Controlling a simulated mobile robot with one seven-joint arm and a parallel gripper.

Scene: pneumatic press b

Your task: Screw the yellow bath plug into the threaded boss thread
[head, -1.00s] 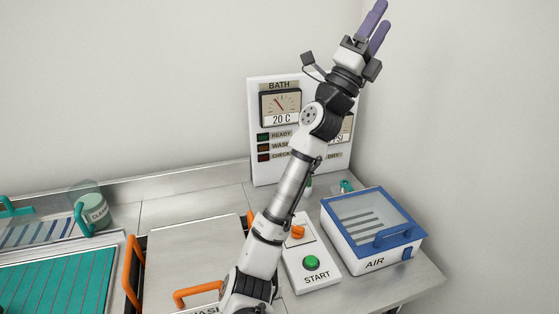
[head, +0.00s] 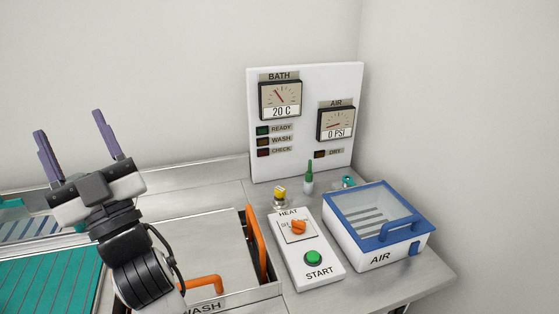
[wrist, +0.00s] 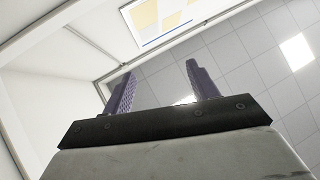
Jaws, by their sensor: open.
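A small yellow plug (head: 280,192) stands at the back of the counter, behind the HEAT and START box, on a pale base; whether that base is the threaded boss I cannot tell. My gripper (head: 72,133) is at the left in the head view, fingers pointing up, well left of the yellow plug and above the wash lid. Its two purple fingers are wide apart with nothing between them. In the wrist view my gripper (wrist: 158,82) also shows apart and empty, facing the ceiling and a wall picture.
The wash bath lid (head: 200,248) has orange handles. The control box (head: 306,250) carries an orange knob and green button. A blue-lidded AIR box (head: 378,225) stands right. A green-tipped bottle (head: 309,177) and a gauge panel (head: 305,120) are behind. A teal mat (head: 45,280) lies left.

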